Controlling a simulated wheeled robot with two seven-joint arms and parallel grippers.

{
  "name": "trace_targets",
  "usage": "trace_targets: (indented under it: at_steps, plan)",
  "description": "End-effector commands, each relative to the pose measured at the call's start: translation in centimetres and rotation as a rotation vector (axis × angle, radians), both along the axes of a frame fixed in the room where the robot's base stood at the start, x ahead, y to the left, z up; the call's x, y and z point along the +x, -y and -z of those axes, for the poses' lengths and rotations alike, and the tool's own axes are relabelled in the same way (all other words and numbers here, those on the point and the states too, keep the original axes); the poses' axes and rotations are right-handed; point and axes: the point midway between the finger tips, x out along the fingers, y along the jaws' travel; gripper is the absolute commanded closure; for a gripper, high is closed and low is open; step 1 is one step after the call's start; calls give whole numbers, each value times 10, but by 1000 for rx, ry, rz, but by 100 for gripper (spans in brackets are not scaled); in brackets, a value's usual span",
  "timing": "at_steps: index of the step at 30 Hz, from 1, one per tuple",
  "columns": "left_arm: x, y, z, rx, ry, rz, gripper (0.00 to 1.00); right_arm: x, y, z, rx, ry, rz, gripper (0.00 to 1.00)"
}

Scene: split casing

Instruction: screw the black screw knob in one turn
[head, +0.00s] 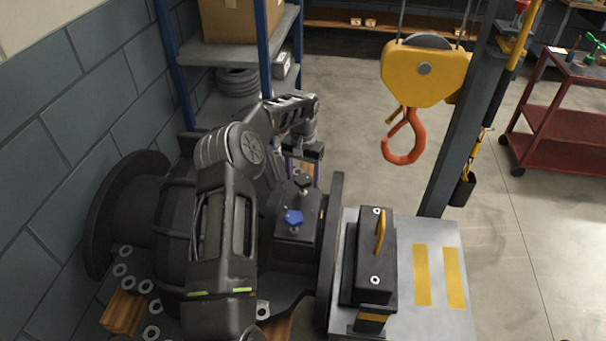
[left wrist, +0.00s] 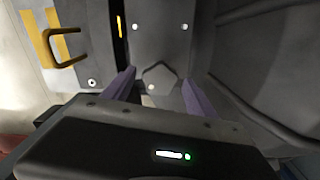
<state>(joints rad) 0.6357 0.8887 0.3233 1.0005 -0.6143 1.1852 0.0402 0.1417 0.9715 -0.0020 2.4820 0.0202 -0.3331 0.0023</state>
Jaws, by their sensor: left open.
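In the left wrist view the black knob (left wrist: 158,75) shows as a dark, lobed shape between my purple fingertips. My left gripper (head: 303,170) is open, pointing down over the black knob with a finger on either side. There is a gap between each finger and the knob in the left wrist view; I cannot tell how far the tips reach down beside it. My right gripper is out of view.
A black cover part with a yellow handle (head: 380,232) stands on a grey table (head: 440,290) with yellow stripes. A yellow hoist block with an orange hook (head: 404,145) hangs at the back. A shelf (head: 235,52) stands behind my left arm. Several loose rings lie at lower left.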

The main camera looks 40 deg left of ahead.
Motion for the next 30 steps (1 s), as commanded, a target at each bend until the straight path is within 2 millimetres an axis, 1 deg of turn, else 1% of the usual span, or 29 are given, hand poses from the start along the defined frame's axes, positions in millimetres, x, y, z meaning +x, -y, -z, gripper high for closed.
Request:
trace_targets:
  at_steps: [2, 24, 25, 30]
  plan:
    - [0, 0, 0, 0, 0, 0, 34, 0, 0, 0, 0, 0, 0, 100]
    - [0, 0, -1, 0, 0, 1, 94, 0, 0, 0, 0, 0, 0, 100]
    - [0, 0, -1, 0, 1, 1, 96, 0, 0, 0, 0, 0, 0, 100]
    - [0, 0, 0, 0, 1, 9, 96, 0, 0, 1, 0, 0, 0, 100]
